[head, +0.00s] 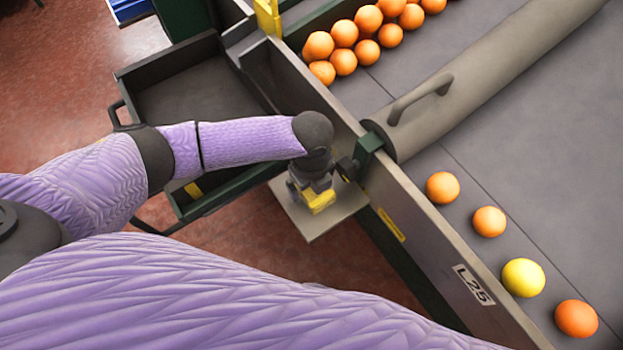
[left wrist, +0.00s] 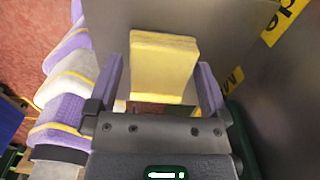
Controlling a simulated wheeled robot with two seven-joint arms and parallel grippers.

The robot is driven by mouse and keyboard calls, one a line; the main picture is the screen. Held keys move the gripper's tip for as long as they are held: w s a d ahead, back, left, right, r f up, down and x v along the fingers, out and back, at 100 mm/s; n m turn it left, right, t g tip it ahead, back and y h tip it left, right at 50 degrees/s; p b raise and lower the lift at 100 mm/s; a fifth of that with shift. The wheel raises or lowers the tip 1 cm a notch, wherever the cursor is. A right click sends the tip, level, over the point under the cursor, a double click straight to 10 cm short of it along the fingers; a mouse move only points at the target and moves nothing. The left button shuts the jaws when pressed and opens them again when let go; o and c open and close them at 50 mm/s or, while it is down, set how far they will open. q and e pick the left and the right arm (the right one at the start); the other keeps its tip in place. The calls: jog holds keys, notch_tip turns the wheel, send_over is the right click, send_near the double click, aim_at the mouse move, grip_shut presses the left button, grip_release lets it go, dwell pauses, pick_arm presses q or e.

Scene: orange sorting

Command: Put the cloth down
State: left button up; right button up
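The yellow cloth (head: 319,203) is a small folded block on a grey metal shelf plate (head: 308,230) fixed to the side of the conveyor. In the left wrist view the cloth (left wrist: 163,65) lies flat on the plate (left wrist: 225,25). My left gripper (left wrist: 160,88) points at the plate, its fingers spread on either side of the cloth's near end. A narrow gap shows between the left finger and the cloth, so it looks open and not clamped. In the head view my left gripper (head: 312,182) partly hides the cloth. My right gripper is out of view.
The conveyor wall (head: 440,255) with an L25 label runs beside the plate. A grey roller (head: 480,85) with a handle crosses the belt. Several oranges (head: 343,63) are behind it; three oranges and one yellow fruit (head: 523,277) lie in front. A dark tray cart (head: 195,95) stands left.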

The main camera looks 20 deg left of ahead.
pick_arm(q)
jog(key=shift+r, duration=0.3)
notch_tip(320, 180, up, 12)
jog(key=p, duration=0.6)
jog(key=shift+f, duration=0.15)
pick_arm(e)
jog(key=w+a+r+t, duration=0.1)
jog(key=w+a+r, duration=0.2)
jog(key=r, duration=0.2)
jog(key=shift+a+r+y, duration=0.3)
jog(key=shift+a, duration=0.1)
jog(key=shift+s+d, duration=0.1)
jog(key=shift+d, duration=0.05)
